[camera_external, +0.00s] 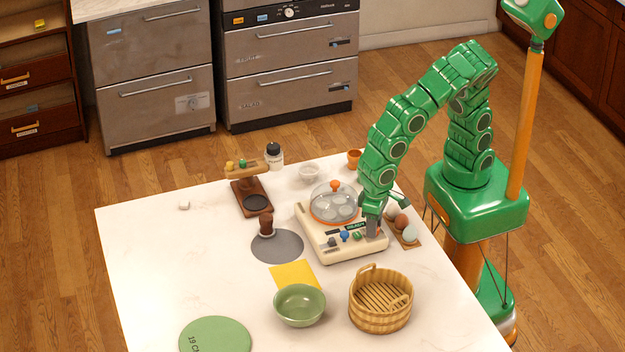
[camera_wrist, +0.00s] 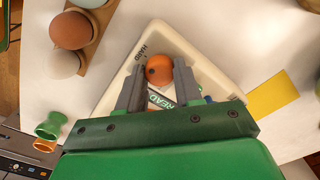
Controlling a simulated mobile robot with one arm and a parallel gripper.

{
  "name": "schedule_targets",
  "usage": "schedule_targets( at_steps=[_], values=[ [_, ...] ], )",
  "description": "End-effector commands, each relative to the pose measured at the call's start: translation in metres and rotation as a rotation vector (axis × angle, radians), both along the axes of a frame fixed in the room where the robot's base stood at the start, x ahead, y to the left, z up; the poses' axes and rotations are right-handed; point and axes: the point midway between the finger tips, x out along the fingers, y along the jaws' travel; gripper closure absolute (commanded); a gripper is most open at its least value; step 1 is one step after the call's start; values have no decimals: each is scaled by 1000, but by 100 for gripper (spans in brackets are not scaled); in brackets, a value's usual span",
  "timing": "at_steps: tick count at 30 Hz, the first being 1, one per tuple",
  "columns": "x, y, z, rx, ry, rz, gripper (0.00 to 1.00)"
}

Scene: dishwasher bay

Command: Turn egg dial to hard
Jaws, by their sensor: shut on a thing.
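The cream egg cooker (camera_external: 345,250) stands on the white table, with a clear lid topped by an orange knob. Its front panel carries a READY label and several small knobs. In the wrist view, one corner of the cooker (camera_wrist: 160,31) shows. An orange dial (camera_wrist: 158,70) with a dark dot sits at that corner, beside the printed word HARD (camera_wrist: 140,53). My gripper (camera_wrist: 159,68) is shut on the orange dial, a finger on each side. In the external view, my gripper (camera_external: 373,228) reaches down onto the panel's right end and largely hides the dial.
Eggs (camera_external: 402,222) on a wooden holder lie close right of my gripper. A wooden basket (camera_external: 381,302), a green bowl (camera_external: 300,304) and a yellow cloth (camera_external: 295,275) are in front. The table's left side is mostly clear.

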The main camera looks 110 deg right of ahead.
Motion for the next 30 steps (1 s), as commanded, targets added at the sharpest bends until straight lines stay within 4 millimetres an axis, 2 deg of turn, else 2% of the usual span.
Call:
schedule_targets(
  at_steps=[18,19,21,24,30],
  values=[
    [-1,0,-1,0,3,-41,96],
    [-1,0,-1,0,3,-41,62],
    [-1,0,-1,0,3,-41,52],
    [-1,0,0,1,2,-41,40],
    [0,0,0,0,1,-41,40]
  ],
)
